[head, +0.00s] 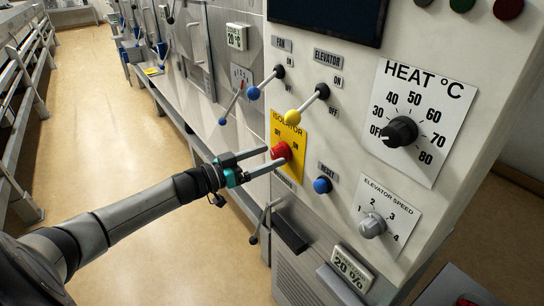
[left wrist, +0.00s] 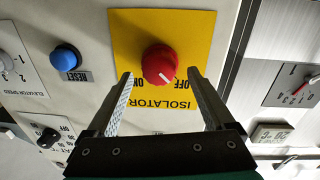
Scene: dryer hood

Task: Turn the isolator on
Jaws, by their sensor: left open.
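The isolator is a red round knob (head: 281,151) on a yellow plate (head: 302,138) marked OFF and ON. It also shows in the left wrist view (left wrist: 159,64), where the plate (left wrist: 195,30) appears upside down. A white pointer line on the knob points toward the OFF side. My left gripper (head: 276,156) is open, with its fingers pointing at the panel. In the left wrist view the fingertips (left wrist: 159,73) lie on either side of the knob, with gaps showing. Whether they touch the plate I cannot tell. My right gripper is in neither view.
Near the knob are a blue reset button (head: 322,185), a yellow-tipped elevator lever (head: 307,104) and a blue-tipped fan lever (head: 266,82). The heat dial (head: 399,132) and elevator speed dial (head: 373,225) are to the right. Open floor (head: 110,120) lies left.

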